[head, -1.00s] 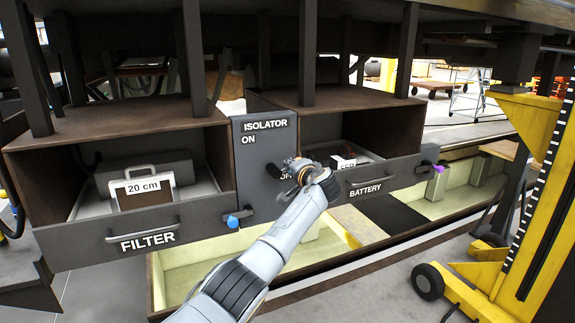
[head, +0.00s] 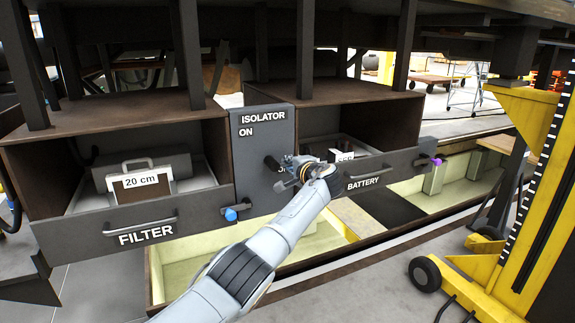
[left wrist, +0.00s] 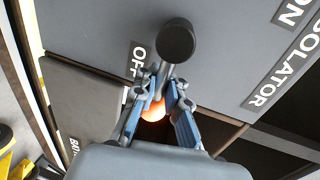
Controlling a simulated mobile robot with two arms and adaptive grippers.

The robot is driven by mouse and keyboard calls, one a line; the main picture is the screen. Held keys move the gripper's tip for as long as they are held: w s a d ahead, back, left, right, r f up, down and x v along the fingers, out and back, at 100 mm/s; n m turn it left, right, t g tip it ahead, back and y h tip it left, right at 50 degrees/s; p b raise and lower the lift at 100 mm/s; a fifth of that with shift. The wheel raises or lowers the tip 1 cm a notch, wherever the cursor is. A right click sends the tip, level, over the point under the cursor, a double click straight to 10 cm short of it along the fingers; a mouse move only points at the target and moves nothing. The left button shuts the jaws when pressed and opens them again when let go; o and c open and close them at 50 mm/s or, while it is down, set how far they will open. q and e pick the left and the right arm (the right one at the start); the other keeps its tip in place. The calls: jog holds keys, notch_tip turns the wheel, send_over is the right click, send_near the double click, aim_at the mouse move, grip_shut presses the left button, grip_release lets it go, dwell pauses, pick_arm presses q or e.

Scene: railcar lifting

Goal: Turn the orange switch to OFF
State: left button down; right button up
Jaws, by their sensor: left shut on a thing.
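The isolator panel (head: 258,190) is a grey upright plate marked ISOLATOR and ON, between two drawers. Its switch has a dark round hub (head: 271,162), also close up in the left wrist view (left wrist: 176,40). The switch's orange end (left wrist: 154,110) shows between the blue fingers of my left gripper (left wrist: 158,98), which is shut on it. The lever runs from the hub toward the gripper, alongside the OFF label (left wrist: 137,60). In the head view my left gripper (head: 290,172) is right of the hub and hides the orange part and most of the OFF label. My right gripper is not in view.
The FILTER drawer (head: 75,235) at left holds a case marked 20 cm (head: 148,182). The BATTERY drawer (head: 395,170) is at right. A blue-ended knob (head: 231,214) sticks out beside the panel. A yellow lifting jack (head: 520,180) stands at far right.

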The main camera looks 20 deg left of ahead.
pick_arm(q)
jog(key=shift+d+f, duration=0.1)
jog(key=shift+f, duration=0.4)
jog(key=c, duration=1.4)
grip_release()
jog(key=shift+s+d+r, duration=0.15)
jog(key=shift+d+r, duration=0.1)
jog(key=shift+r, duration=0.15)
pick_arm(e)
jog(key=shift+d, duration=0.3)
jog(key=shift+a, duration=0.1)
pick_arm(q)
jog(key=shift+s+d+r, duration=0.1)
jog(key=shift+s+d, duration=0.15)
jog(key=v, duration=1.1)
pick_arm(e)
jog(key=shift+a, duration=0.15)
pick_arm(q)
jog(key=shift+s+d, duration=0.1)
